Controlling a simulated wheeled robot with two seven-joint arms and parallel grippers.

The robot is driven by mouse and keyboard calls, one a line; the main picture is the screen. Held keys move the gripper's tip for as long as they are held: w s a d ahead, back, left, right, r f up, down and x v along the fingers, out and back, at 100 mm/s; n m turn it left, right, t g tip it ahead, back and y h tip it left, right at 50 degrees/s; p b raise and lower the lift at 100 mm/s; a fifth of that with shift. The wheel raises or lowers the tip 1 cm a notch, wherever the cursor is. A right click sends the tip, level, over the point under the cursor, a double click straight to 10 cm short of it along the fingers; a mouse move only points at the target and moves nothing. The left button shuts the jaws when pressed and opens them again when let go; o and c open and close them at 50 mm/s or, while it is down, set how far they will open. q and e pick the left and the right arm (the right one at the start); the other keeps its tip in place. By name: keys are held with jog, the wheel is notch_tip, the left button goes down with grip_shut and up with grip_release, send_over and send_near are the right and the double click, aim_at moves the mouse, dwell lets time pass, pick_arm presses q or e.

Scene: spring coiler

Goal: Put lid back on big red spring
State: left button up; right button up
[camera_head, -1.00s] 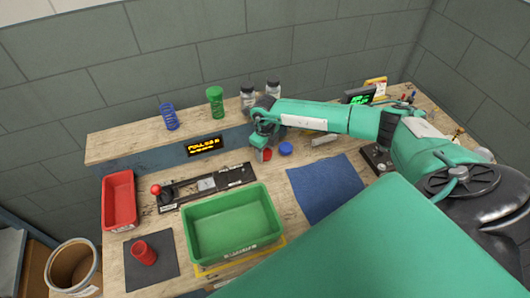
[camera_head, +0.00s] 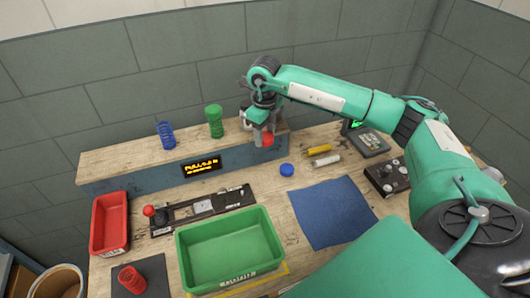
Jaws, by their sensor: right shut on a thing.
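My right gripper (camera_head: 264,130) is shut on a red lid (camera_head: 266,141) and holds it up in front of the shelf's right part. The red spring (camera_head: 131,280) stands on a dark mat (camera_head: 143,264) at the lower left, apart from the gripper. No lid shows on top of it. My left gripper is not in view.
A green bin (camera_head: 182,262) stands between the lid and the mat, with a red bin (camera_head: 95,248) to the left. A lever device (camera_head: 200,206) lies behind the green bin. A blue lid (camera_head: 287,170) and blue cloth (camera_head: 333,213) lie to the right. Springs (camera_head: 166,135) stand on the shelf (camera_head: 130,160).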

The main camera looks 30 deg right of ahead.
aim_at(265, 136)
jog(key=shift+r, duration=1.5)
jog(key=shift+a, duration=0.1)
